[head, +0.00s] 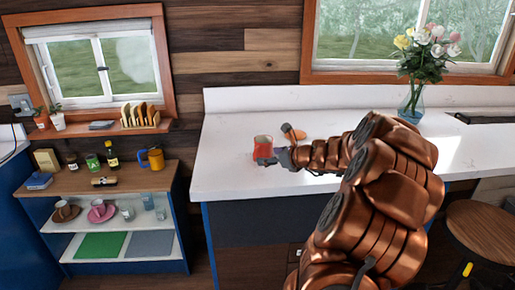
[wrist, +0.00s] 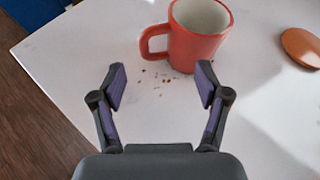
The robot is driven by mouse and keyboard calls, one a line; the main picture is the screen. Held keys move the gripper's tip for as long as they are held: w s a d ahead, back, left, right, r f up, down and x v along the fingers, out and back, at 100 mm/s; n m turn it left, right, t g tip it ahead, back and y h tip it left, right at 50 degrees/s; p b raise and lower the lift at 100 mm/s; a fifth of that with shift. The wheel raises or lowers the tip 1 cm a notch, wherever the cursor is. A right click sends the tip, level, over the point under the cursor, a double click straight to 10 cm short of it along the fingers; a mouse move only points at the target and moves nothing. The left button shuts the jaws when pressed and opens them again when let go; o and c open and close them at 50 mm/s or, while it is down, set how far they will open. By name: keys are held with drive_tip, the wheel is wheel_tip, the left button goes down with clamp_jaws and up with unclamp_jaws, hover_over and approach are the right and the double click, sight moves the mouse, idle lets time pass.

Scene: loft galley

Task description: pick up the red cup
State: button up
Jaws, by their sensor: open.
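The red cup (head: 263,143) stands upright on the white counter, near its left end. In the wrist view the red cup (wrist: 192,42) is empty inside as far as I can see, and its handle points left. My gripper (wrist: 161,85) is open, with its two purple-padded fingers spread apart and nothing between them. The cup is just beyond the fingertips, slightly right of the middle of the gap. In the head view my gripper (head: 277,160) is close to the cup and covers part of its lower side.
Small brown crumbs (wrist: 160,79) lie by the cup. An orange-brown round object (wrist: 301,47) lies to its right on the white counter (head: 225,170). A flower vase (head: 411,100) stands farther right. A shelf unit (head: 150,185) with cups and bottles stands left; a stool (head: 485,230) is at right.

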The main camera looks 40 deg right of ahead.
sight(269, 153)
drive_tip(key=d, duration=0.1)
drive_tip(key=d+m, duration=0.1)
drive_tip(key=d+h, duration=0.1)
drive_tip(key=shift+s+d+f+m, duration=0.3)
drive_tip(key=shift+s+f, duration=0.05)
drive_tip(key=shift+w+d+f, duration=0.1)
drive_tip(key=shift+w+d, duration=0.05)
drive_tip(key=shift+w, duration=0.05)
drive_tip(key=shift+p+x, duration=0.45)
drive_tip(key=shift+x, duration=0.85)
drive_tip(key=shift+p+x, duration=0.6)
drive_tip(key=shift+x, duration=1.65)
drive_tip(key=shift+c, duration=0.2)
drive_tip(key=c, duration=0.9)
